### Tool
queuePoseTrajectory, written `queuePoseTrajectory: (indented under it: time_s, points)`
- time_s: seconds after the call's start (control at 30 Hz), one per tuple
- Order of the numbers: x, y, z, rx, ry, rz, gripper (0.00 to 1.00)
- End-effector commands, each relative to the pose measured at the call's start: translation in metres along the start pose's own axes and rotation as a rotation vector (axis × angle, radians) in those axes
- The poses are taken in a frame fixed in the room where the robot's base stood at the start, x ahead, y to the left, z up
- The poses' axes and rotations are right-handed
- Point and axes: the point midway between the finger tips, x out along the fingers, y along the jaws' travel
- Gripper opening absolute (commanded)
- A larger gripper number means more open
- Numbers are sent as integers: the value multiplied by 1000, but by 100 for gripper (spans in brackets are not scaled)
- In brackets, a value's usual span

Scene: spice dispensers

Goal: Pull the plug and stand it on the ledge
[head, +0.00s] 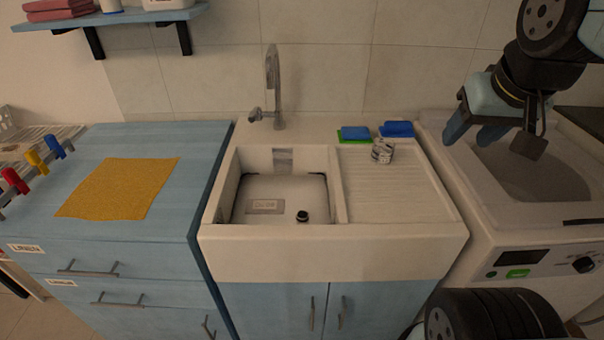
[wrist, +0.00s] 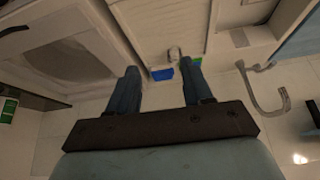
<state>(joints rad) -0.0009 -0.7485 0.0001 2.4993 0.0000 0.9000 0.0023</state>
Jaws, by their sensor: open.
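The plug (head: 302,216), small and dark with a pale ring, sits in the basin of the white sink (head: 330,245), near its front right. I cannot tell how firmly it is seated. A pale ledge (head: 318,130) runs behind the basin, around the tap. My gripper (head: 472,135) is open and empty, raised at the right over the white appliance, well away from the plug. Its two blue fingers stand apart in the wrist view (wrist: 162,72). The plug cannot be made out in the wrist view.
The tap (head: 274,88) rises behind the basin. Blue sponges (head: 397,129), a green one (head: 353,139) and a crumpled silvery item (head: 382,151) lie at the back of the ribbed drainboard (head: 400,190). A yellow cloth (head: 120,188) lies on the left counter.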

Motion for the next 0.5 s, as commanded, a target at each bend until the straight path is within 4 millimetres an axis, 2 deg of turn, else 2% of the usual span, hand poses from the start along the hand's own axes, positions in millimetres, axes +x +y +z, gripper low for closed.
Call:
queuePoseTrajectory:
  time_s: [0.03,0.17,0.27,0.5]
  points:
    - [1,-1,-2,1,-4,-1,55]
    - [11,-8,-12,19,-28,-9,67]
    - [25,-14,-24,43,-60,-18,68]
    - [73,-52,-56,125,-154,-29,68]
